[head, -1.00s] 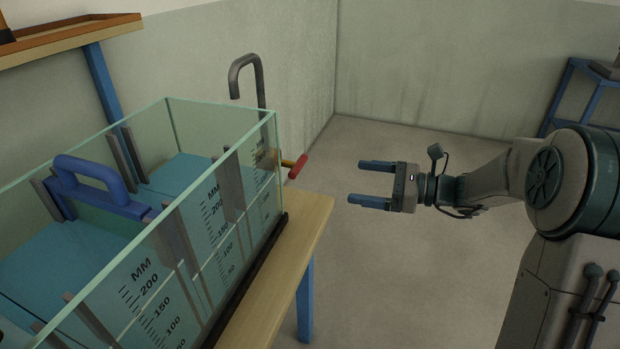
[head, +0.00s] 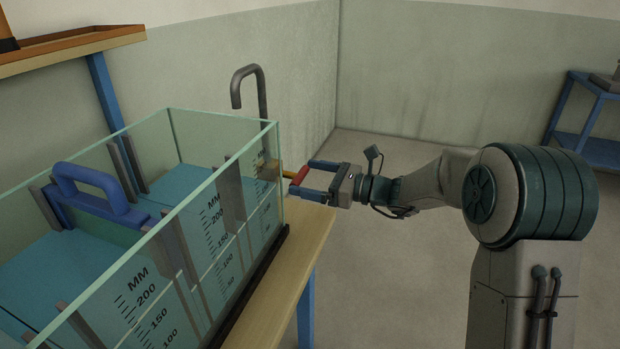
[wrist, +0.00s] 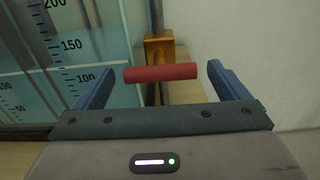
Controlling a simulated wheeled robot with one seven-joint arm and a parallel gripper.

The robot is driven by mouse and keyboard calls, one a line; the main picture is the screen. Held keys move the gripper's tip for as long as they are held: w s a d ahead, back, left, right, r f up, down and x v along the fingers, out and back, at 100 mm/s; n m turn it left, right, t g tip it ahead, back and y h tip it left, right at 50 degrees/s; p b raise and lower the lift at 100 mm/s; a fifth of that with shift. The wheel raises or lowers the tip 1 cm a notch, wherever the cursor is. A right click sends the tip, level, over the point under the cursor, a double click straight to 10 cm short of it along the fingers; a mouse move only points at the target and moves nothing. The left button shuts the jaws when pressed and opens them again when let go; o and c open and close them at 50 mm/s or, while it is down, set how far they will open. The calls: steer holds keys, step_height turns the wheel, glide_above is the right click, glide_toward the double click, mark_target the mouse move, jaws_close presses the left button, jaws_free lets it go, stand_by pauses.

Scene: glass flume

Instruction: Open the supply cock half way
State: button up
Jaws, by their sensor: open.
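The supply cock is a brass body (wrist: 159,49) with a red lever handle (wrist: 160,73) at the far right end of the glass flume. In the head view the red handle (head: 300,175) sticks out to the right of the flume's corner. My gripper (head: 311,178) is open, with its blue fingers reaching toward the flume and the handle at their tips. In the wrist view the handle lies crosswise between the two fingers of my gripper (wrist: 160,85), with a gap visible on each side. Part of the pipe below the handle is hidden by my gripper.
The glass flume (head: 225,190) holds water and has millimetre scales; a blue-handled gate (head: 95,195) stands in it. A grey hooked pipe (head: 262,95) rises behind its end. The wooden bench (head: 305,240) edge lies below my gripper. A blue rack (head: 590,115) stands far right.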

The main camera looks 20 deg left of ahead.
steer(key=shift+a, duration=0.25)
steer(key=c, duration=1)
steer(key=shift+f+n+b, duration=0.15)
steer(key=shift+n+b, duration=0.15)
steer(key=shift+b, duration=0.2)
steer(key=n+b, duration=0.7)
steer(key=b, duration=0.2)
steer(key=shift+s+n, duration=0.15)
steer(key=shift+n, duration=0.25)
